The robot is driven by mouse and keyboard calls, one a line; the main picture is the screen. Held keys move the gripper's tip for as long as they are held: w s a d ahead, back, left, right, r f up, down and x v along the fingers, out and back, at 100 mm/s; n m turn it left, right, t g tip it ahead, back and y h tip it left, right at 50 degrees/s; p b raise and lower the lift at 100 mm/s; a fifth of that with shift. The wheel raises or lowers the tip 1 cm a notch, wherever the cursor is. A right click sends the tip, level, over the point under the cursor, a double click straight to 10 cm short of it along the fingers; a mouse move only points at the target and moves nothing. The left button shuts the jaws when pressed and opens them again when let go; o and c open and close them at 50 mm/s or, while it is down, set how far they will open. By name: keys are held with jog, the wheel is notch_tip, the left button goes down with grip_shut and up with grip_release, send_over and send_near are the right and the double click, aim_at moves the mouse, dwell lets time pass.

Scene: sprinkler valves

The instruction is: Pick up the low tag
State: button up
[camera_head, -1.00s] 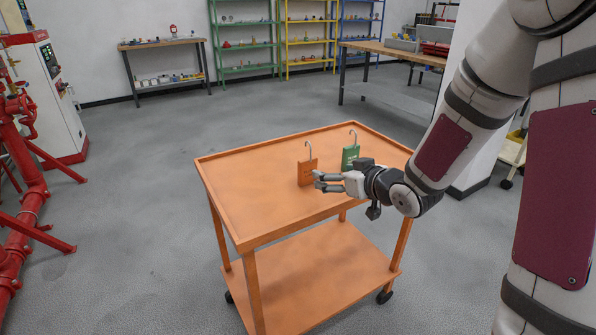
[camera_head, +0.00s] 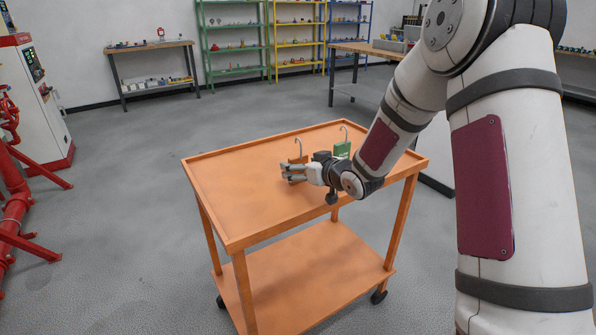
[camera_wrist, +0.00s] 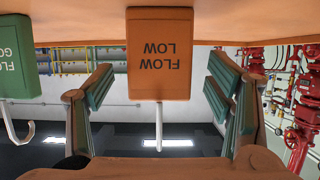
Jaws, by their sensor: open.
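The low tag is an orange block with a metal hook, standing on the orange cart (camera_head: 225,210). In the wrist view, which is upside down, the low tag (camera_wrist: 158,75) reads "LOW FLOW" and is centred between my fingers. In the head view the low tag (camera_head: 299,159) is partly hidden behind my gripper (camera_head: 291,174). My gripper is open, with its fingers on either side of the tag in the wrist view (camera_wrist: 160,92); I see no contact. A green tag (camera_head: 342,149) with a hook stands to the right; it also shows at the left of the wrist view (camera_wrist: 20,68).
The cart top has a raised rim and much free room at the left and front. A lower shelf (camera_head: 310,265) is empty. Red pipes (camera_head: 15,215) and a white cabinet (camera_head: 32,100) stand at the left. Shelves and benches line the back wall.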

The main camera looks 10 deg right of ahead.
jog(key=shift+x, duration=1.15)
jog(key=c, duration=1.3)
jog(key=shift+o, duration=0.2)
jog(key=shift+r, duration=0.1)
